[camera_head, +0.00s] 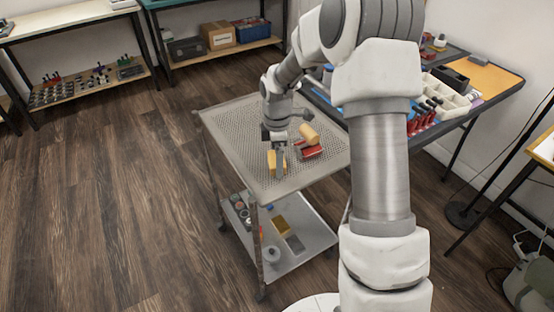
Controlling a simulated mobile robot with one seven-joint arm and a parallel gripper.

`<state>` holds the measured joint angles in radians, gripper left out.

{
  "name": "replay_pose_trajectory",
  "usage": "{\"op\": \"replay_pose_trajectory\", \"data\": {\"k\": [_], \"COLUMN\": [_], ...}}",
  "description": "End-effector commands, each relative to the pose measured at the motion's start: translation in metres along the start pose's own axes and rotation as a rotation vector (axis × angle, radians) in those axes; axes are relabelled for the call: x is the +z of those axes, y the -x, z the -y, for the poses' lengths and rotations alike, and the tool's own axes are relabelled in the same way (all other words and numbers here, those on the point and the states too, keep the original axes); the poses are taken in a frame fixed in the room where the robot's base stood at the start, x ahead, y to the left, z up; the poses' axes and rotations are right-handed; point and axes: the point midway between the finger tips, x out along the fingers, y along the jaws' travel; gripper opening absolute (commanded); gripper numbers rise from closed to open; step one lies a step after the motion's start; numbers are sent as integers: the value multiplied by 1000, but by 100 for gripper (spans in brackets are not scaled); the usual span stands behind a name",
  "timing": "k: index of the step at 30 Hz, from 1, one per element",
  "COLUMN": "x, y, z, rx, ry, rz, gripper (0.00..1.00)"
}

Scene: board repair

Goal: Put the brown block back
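My gripper (279,168) points down over the perforated top of a grey metal cart (237,130). A yellow-tan block (271,160) is right at its fingers, partly hidden by them. I cannot tell whether the fingers are shut on it or just beside it. A second tan-brown piece (309,134) lies tilted to the right of the gripper, against or on a red object (312,152). Which of the two tan pieces is the brown block is not clear at this size.
The cart's lower shelf (308,246) holds cans and small boxes. A workbench (486,80) with a white bin and red and dark tools stands behind my arm at right. Shelved tables line the back wall. The wooden floor (110,200) at left is clear.

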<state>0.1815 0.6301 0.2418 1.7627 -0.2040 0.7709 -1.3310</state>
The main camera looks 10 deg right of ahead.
Motion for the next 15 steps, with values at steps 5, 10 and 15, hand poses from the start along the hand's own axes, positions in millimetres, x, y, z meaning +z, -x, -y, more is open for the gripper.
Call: {"op": "replay_pose_trajectory", "data": {"k": [5, 10, 15], "x": [0, 0, 0], "y": [0, -2, -2], "z": [0, 0, 0], "rx": [0, 0, 0], "ry": [0, -1, -1], "rz": [0, 0, 0], "gripper": [48, 100, 100]}}
